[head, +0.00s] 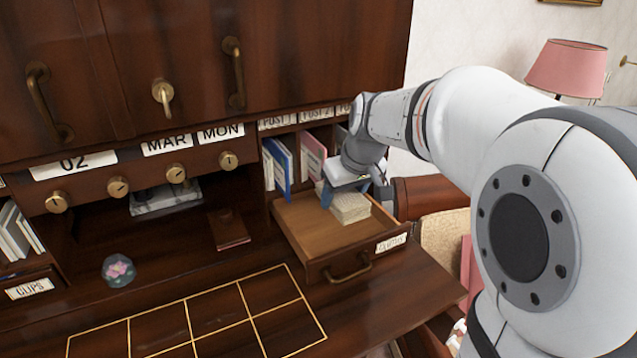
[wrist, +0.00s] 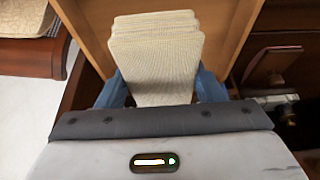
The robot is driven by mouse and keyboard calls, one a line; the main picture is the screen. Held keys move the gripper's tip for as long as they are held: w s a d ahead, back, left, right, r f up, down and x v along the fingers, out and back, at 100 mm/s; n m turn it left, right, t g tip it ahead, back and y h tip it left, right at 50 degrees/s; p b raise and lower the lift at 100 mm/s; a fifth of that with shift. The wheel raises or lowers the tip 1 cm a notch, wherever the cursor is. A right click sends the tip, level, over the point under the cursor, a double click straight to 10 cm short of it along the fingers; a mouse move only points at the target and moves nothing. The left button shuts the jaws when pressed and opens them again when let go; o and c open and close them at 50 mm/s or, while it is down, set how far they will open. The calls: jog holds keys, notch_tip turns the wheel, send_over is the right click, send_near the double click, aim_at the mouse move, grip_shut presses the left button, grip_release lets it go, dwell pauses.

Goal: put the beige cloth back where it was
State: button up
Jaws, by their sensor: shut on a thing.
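My gripper (head: 353,196) is shut on a beige cloth (wrist: 158,72), with its blue fingers on either side of the cloth in the wrist view (wrist: 160,90). The gripper points down over an open wooden drawer (head: 308,230) at the right of the desk. More beige cloths (wrist: 155,20) lie in a neat stack just beyond the held one, and the stack also shows in the head view (head: 350,209). The drawer's label seems to read "CLOTHS". I cannot tell whether the held cloth rests on the stack or is just above it. My wrist hides part of the drawer's back.
Slots with blue and pink booklets (head: 312,158) stand close behind the drawer. A brown notebook (head: 228,229) and a flower-patterned round object (head: 118,270) lie to the left. The gold-lined grid (head: 205,318) on the desk is empty. A pink lamp (head: 567,67) stands at the back right.

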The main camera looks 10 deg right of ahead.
aim_at(338, 228)
jog(key=f, duration=0.5)
jog(key=shift+s+d+f, duration=0.1)
jog(key=shift+s+f, duration=0.15)
jog(key=shift+f, duration=0.05)
jog(key=shift+w+f+p, duration=0.25)
jog(key=shift+f+p, duration=0.15)
jog(key=shift+f, duration=0.2)
jog(key=shift+f, duration=0.2)
jog(key=o, duration=0.9)
jog(key=shift+o, duration=0.2)
jog(key=shift+r, duration=0.2)
